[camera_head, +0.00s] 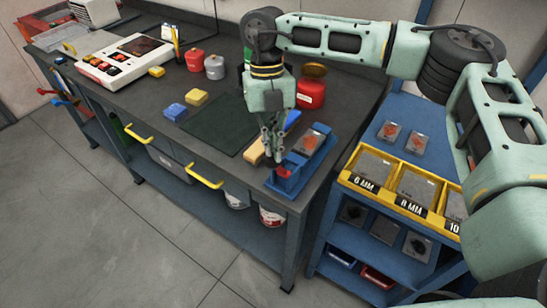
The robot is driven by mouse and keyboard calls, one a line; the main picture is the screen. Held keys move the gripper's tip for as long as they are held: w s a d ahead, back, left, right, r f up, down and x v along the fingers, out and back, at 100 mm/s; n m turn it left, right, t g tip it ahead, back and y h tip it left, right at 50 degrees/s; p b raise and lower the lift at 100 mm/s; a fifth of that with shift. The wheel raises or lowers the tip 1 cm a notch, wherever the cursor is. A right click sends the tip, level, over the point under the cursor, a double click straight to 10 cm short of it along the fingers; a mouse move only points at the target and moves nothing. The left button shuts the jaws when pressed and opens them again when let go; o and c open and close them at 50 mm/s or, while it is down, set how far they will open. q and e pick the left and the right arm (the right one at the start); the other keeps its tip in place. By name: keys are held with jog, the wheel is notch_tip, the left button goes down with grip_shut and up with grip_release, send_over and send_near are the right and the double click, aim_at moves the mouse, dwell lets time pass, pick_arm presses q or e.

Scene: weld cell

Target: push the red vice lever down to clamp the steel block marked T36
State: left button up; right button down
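The blue vice (296,184) sits at the front right corner of the dark workbench. Its red lever (283,172) shows at the vice's front end, just below my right gripper. A grey block with an orange mark (310,141) lies in the vice behind the lever; its lettering is too small to read, so I cannot confirm T36. My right gripper (272,157) points down from above, its fingertips close to the lever. I cannot tell whether they touch it, or whether the fingers are open or shut. My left gripper is not in view.
A wooden-coloured piece (256,152) and a red can (311,93) stand near my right gripper. Yellow and blue blocks (196,97) lie left of a dark green mat (218,124). A blue rack with yellow bins (432,222) stands at the right. The floor in front is clear.

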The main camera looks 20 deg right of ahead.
jog(key=shift+s+d+f, duration=0.1)
jog(key=shift+d+f, duration=0.15)
jog(key=shift+f, duration=0.5)
jog(key=f+b, duration=0.1)
jog(key=f, duration=0.1)
jog(key=f+b, duration=0.1)
jog(key=b, duration=0.1)
jog(key=shift+w+d+f, duration=0.15)
jog(key=shift+w+f, duration=0.05)
jog(key=shift+f, duration=0.2)
jog(key=shift+w+d+f, duration=0.15)
jog(key=shift+w+d, duration=0.05)
jog(key=shift+w, duration=0.1)
jog(key=shift+s+a+r, duration=0.1)
jog(key=shift+s+r, duration=0.05)
jog(key=shift+r, duration=0.1)
jog(key=shift+s+a+r, duration=0.2)
jog(key=shift+s+a, duration=0.05)
jog(key=shift+a, duration=0.05)
pick_arm(q)
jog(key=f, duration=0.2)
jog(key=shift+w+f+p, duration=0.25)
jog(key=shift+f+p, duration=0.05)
jog(key=shift+p, duration=0.05)
pick_arm(e)
jog(key=w, duration=0.3)
jog(key=shift+w+d+r, duration=0.15)
jog(key=shift+d+r, duration=0.05)
jog(key=shift+r, duration=0.2)
